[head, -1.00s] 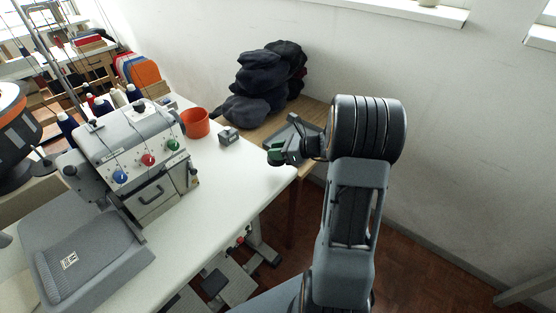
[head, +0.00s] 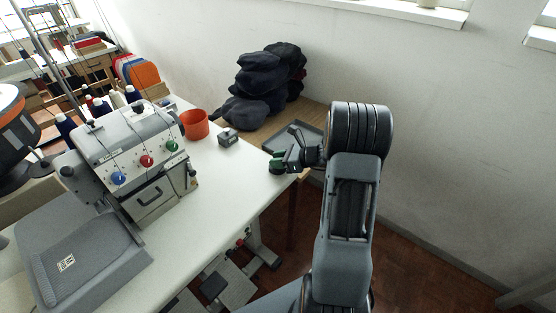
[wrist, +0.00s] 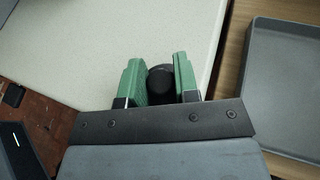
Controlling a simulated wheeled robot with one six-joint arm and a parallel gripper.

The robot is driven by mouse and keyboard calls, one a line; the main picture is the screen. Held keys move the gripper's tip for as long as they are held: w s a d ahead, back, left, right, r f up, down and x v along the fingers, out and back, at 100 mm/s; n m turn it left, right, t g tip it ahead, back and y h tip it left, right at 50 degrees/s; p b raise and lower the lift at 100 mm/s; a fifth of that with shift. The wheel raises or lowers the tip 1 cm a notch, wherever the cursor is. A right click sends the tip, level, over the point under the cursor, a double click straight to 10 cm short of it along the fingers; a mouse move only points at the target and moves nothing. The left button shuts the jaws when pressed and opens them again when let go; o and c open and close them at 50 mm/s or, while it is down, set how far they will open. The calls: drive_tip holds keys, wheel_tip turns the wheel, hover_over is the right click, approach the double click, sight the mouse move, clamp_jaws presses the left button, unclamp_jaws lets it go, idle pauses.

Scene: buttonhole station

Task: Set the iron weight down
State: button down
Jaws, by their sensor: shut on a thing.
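My gripper (head: 279,160) is over the right corner of the white table (head: 232,190). In the wrist view its two green fingers (wrist: 159,80) are closed on a dark, rounded iron weight (wrist: 160,82), which sits between them. In the head view the weight is too small and dark to tell well from the fingers. The white tabletop lies beyond and left of the fingers in the wrist view. I cannot tell whether the weight touches the table.
A grey tray (wrist: 285,90) lies on the wooden table right of the gripper. A small grey metal block (head: 228,137) and an orange pot (head: 195,124) stand on the white table near the grey machine (head: 135,155). Dark caps (head: 262,82) are piled behind. The front right tabletop is clear.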

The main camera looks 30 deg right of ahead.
drive_tip(key=shift+f, duration=0.15)
drive_tip(key=c, duration=0.9)
unclamp_jaws()
drive_tip(key=shift+o, duration=0.2)
